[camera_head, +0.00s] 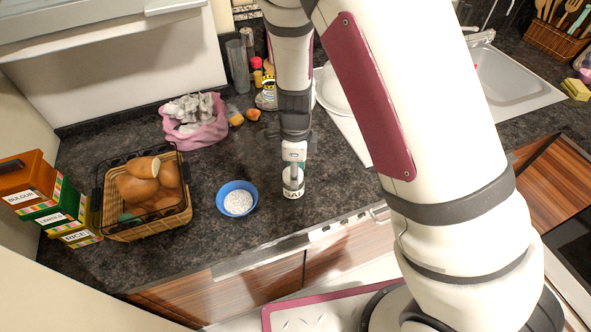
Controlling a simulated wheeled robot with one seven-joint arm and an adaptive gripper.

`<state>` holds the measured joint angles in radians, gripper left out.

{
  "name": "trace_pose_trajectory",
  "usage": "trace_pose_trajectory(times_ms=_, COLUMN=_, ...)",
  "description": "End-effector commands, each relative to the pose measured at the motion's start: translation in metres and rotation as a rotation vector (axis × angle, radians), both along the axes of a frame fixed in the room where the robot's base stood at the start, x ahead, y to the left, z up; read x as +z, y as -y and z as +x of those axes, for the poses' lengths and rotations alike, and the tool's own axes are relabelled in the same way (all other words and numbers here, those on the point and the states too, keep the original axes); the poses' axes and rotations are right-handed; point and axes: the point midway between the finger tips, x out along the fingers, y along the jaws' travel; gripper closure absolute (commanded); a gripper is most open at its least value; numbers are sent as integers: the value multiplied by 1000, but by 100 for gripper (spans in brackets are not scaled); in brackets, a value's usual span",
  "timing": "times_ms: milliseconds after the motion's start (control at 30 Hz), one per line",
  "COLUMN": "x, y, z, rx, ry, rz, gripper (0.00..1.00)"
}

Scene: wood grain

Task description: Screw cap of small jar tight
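A small jar (293,189) with a dark lettered label, which seems to read "SAL", stands upright on the dark countertop near its front edge. My gripper (294,168) points down directly over the jar, at its top. The gripper covers most of the cap, so I cannot tell how the cap sits on the jar. The fingertips are too small and too hidden to show whether they touch the cap or are closed on it.
A blue bowl (228,190) of white grains stands left of the jar. Further left are a bread basket (112,232) and labelled boxes (45,217). A pink bag (186,137) and bottles stand behind. The sink (513,78) is at the right.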

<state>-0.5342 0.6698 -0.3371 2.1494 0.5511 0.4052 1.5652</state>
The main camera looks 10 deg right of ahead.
Motion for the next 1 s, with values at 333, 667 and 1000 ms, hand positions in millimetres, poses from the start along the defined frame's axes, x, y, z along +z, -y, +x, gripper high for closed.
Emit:
trace_pose_trajectory(times_ms=333, x=0, y=-1, z=0, rx=-51, ry=3, rz=-2, gripper=95)
trace_pose_trajectory(times_ms=667, x=-1, y=-1, z=-1, rx=-284, ry=3, rz=-1, gripper=95)
trace_pose_trajectory(times_ms=1000, x=-1, y=-1, z=0, rx=-306, ry=3, rz=-1, gripper=95)
